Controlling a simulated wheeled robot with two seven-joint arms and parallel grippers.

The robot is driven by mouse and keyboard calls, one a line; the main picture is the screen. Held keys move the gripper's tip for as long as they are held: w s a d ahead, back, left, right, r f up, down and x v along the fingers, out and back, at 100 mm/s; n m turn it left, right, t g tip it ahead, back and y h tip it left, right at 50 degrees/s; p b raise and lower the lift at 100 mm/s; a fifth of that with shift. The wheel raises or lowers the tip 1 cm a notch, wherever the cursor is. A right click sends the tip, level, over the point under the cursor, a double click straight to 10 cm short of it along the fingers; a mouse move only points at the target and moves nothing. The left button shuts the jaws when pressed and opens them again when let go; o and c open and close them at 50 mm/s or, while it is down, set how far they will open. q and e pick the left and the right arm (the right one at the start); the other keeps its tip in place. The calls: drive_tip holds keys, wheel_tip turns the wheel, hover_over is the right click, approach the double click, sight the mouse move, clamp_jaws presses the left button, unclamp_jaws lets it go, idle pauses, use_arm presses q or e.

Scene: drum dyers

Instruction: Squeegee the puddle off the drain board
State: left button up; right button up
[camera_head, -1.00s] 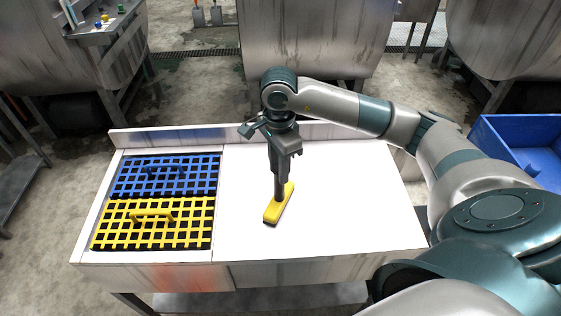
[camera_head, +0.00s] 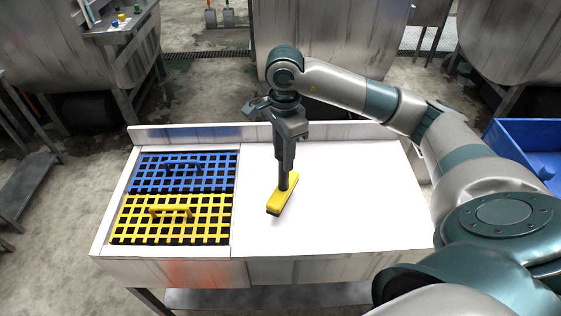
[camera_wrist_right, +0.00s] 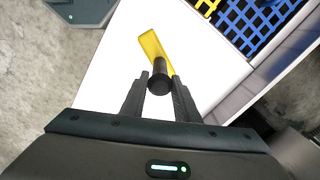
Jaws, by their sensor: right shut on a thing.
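The white drain board (camera_head: 345,200) lies across the middle of the head view. A squeegee with a yellow head (camera_head: 289,197) and a dark upright handle stands on it, left of the bare area's middle. My right gripper (camera_head: 285,172) points down and is shut on the handle. The wrist view shows the yellow head (camera_wrist_right: 152,47) beyond the handle's round dark end, between the fingers (camera_wrist_right: 160,88). I cannot make out a puddle on the white surface. My left gripper is not in view.
A blue grate (camera_head: 150,173) and a yellow grate (camera_head: 121,218), each with a handle, fill the board's left end. A raised lip (camera_head: 200,134) runs along the back. A blue bin (camera_head: 530,135) stands at the right. The board's right part is clear.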

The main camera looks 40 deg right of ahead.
wheel_tip(320, 180, up, 3)
drive_tip(key=shift+w+f+p, duration=0.15)
drive_tip(key=shift+f+p, duration=0.05)
drive_tip(key=shift+p, duration=0.15)
drive_tip(key=shift+r, duration=0.65)
